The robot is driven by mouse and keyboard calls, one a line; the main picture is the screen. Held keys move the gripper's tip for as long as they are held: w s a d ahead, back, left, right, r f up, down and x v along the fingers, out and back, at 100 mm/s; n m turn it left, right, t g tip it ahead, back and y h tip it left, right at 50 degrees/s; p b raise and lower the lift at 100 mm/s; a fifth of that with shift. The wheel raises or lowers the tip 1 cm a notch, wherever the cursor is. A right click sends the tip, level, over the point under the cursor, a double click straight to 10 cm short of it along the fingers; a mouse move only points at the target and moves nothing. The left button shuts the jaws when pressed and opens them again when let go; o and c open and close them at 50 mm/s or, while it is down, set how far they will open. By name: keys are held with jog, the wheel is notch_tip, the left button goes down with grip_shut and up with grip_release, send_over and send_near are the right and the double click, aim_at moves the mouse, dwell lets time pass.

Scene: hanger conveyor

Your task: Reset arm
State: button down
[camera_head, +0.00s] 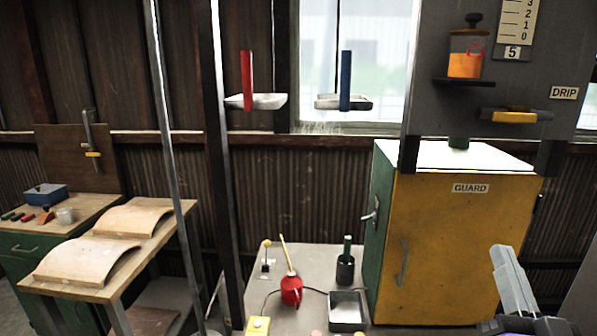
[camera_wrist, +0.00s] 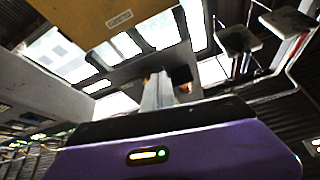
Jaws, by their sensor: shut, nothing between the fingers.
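My gripper (camera_head: 504,254) shows at the lower right of the head view, its grey fingers pointing up in front of the yellow cabinet's right side. In the wrist view, the gripper's fingers (camera_wrist: 160,84) stand together beyond the purple wrist housing, with nothing seen between them. It appears shut and empty. Much of my arm lies outside the head view.
A yellow cabinet (camera_head: 450,250) marked GUARD stands at right. Two hanging trays, one with a red bar (camera_head: 247,80) and one with a blue bar (camera_head: 346,80), hang at upper middle. A low table (camera_head: 275,255) holds a red oil can (camera_head: 291,290) and a dark bottle (camera_head: 345,268). A workbench (camera_head: 185,212) stands left.

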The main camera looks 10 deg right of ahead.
jog(key=s+a+f+n+g+y, duration=0.3)
jog(key=s+a+f, duration=0.5)
jog(key=s+f, duration=0.4)
jog(key=s+a+f+n+g+y, duration=0.3)
jog(key=s+a+f+y, duration=0.2)
jog(key=s+f, duration=0.8)
jog(key=s+a, duration=0.2)
jog(key=a, duration=0.1)
jog(key=shift+s+a+f+n+g, duration=0.2)
jog(key=shift+s+a+n+g, duration=0.1)
jog(key=shift+s+a+g, duration=0.1)
